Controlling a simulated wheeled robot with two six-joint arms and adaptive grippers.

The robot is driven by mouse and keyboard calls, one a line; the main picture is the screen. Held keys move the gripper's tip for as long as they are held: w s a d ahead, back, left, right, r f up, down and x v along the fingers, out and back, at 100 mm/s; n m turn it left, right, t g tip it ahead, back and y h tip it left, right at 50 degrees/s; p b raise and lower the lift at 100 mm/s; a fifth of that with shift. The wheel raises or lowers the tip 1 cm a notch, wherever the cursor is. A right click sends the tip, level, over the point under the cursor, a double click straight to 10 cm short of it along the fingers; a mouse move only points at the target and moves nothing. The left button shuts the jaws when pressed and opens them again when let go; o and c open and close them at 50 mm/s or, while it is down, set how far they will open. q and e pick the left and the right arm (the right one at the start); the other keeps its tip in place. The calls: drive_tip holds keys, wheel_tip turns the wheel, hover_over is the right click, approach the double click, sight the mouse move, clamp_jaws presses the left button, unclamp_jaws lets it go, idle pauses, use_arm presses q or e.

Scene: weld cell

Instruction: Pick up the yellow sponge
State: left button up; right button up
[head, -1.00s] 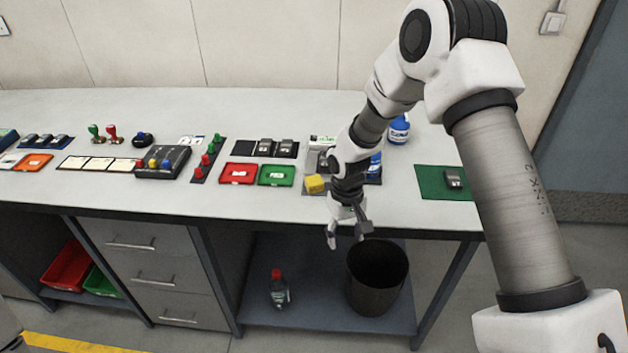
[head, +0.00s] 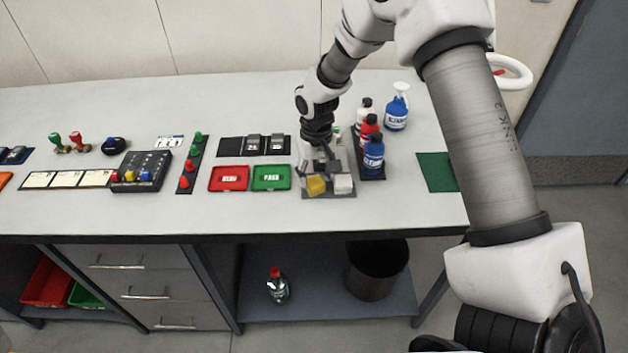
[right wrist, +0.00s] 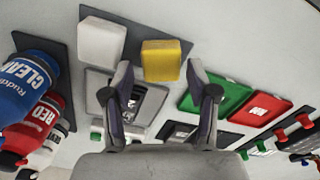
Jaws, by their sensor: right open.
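The yellow sponge (head: 316,186) lies at the front of a grey mat (head: 330,195) on the bench, beside a white block (head: 343,184). My right gripper (head: 323,166) points down just behind and above the sponge in the head view. In the right wrist view the sponge (right wrist: 161,60) shows between the two spread fingertips (right wrist: 159,72), with the white block (right wrist: 101,42) to its left. The gripper is open and empty. Whether a finger touches the sponge cannot be told. My left gripper is not in view.
Blue (head: 373,153), red and white bottles stand close right of the mat, with a blue spray bottle (head: 397,108) behind. Green (head: 271,178) and red (head: 229,178) trays lie to the left. The bench front is clear.

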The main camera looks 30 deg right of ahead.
sight(315, 182)
drive_tip(key=f, duration=0.3)
drive_tip(key=shift+w+f, duration=0.15)
drive_tip(key=shift+w, duration=0.2)
drive_tip(key=shift+s, duration=0.2)
drive_tip(key=shift+c, duration=1.4)
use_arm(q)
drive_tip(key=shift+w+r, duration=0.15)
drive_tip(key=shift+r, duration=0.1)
use_arm(e)
drive_tip(key=c, duration=0.4)
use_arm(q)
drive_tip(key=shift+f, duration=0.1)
use_arm(e)
drive_tip(key=shift+r, duration=0.3)
